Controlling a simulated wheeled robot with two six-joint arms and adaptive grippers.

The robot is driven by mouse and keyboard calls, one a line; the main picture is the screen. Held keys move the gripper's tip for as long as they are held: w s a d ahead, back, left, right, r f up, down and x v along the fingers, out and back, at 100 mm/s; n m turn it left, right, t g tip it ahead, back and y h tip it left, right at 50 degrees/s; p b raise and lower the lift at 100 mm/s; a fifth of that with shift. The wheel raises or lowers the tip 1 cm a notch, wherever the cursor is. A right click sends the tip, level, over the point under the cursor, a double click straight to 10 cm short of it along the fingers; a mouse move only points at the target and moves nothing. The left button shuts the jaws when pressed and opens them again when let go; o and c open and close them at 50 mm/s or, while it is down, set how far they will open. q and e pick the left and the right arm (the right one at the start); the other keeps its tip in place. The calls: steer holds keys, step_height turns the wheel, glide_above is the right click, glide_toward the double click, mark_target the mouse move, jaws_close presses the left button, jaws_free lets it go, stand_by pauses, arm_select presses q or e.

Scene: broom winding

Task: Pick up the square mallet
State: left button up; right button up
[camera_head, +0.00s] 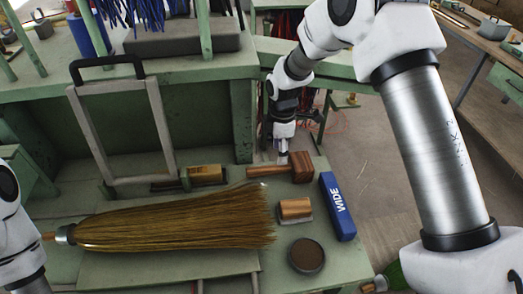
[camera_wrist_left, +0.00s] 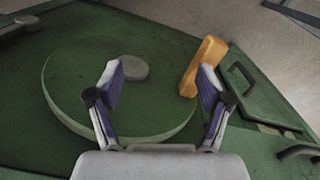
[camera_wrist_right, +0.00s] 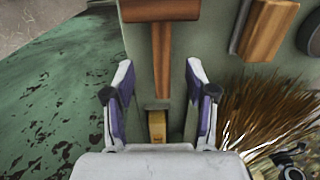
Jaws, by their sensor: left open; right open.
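The square mallet (camera_head: 301,167) has a dark wooden block head and a reddish wooden handle. It lies on the green bench, its handle pointing left in the head view. The mallet (camera_wrist_right: 162,50) also shows in the right wrist view, with its head at the top edge. My right gripper (camera_head: 283,157) is above the handle in the head view. In the right wrist view my right gripper (camera_wrist_right: 161,75) is open, its fingers on either side of the handle line; the gap above the handle is unclear. My left gripper (camera_wrist_left: 160,78) is open and empty over a green round surface.
A straw broom (camera_head: 175,220) lies across the bench. Right of it are a small wooden block (camera_head: 295,207), a round dark tin (camera_head: 306,256) and a blue WIDE box (camera_head: 337,206). A grey frame (camera_head: 160,125) stands at left. An orange block (camera_wrist_left: 203,65) is near my left gripper.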

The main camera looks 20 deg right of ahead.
mark_target(281, 167)
steer(key=shift+w+a+f, duration=0.15)
steer(key=shift+w+f, duration=0.15)
steer(key=shift+f, duration=0.1)
steer(key=f+p, duration=0.1)
steer(key=s+f+p, duration=0.1)
steer(key=f, duration=0.1)
steer(key=d+f+p, duration=0.1)
steer(key=shift+s+f, duration=0.15)
steer(key=shift+s, duration=0.25)
steer(key=shift+w+a+f, duration=0.1)
steer(key=shift+w+f, duration=0.2)
steer(key=shift+f, duration=0.35)
steer(key=shift+w+a+f, duration=0.1)
steer(key=shift+w+f, duration=0.15)
steer(key=shift+f, duration=0.35)
steer(key=shift+s+d+r, duration=0.1)
steer(key=shift+s+d, duration=0.05)
steer(key=shift+s, duration=0.05)
steer(key=c, duration=0.6)
steer(key=shift+s, duration=0.1)
jaws_close()
